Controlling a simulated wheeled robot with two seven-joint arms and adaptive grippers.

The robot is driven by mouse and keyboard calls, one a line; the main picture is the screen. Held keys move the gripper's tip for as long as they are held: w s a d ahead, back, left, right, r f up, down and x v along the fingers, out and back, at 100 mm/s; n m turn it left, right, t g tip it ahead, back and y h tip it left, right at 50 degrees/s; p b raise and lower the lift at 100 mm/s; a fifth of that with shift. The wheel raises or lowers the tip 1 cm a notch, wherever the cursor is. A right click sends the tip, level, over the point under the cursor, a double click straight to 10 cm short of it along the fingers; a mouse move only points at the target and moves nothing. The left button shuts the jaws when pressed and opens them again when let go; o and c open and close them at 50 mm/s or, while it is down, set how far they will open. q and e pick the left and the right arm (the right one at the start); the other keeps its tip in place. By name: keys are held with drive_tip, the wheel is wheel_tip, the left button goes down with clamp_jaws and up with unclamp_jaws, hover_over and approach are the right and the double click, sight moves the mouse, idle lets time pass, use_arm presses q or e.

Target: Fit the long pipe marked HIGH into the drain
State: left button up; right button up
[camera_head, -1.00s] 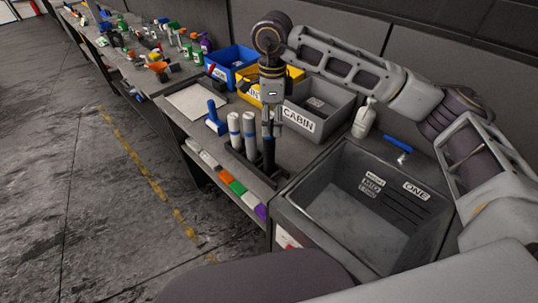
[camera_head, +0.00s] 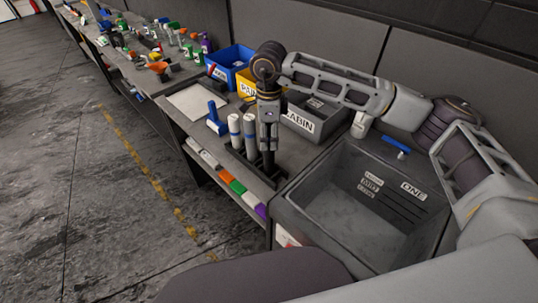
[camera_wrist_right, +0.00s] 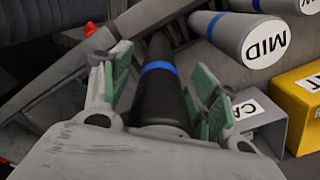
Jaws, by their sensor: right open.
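A dark pipe with a blue band (camera_wrist_right: 158,68) stands between the fingers of my right gripper (camera_wrist_right: 160,78) in the right wrist view. Its end label is hidden, so I cannot read HIGH on it. My right gripper (camera_head: 268,150) is open around this pipe in the head view, pointing down, with a finger on each side. A pale pipe marked MID (camera_wrist_right: 245,45) stands beside it. Another pale pipe (camera_wrist_right: 280,5), its label ending in W, is partly cut off. The grey sink (camera_head: 330,195) is to the right in the head view; I cannot make out its drain opening. My left gripper is not in view.
A grey CABIN bin (camera_head: 305,127), a yellow bin (camera_head: 241,90) and a blue bin (camera_head: 220,72) stand behind the pipes. The floor at left is clear.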

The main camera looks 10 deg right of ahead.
drive_tip(key=shift+f, duration=0.2)
idle(0.3)
clamp_jaws()
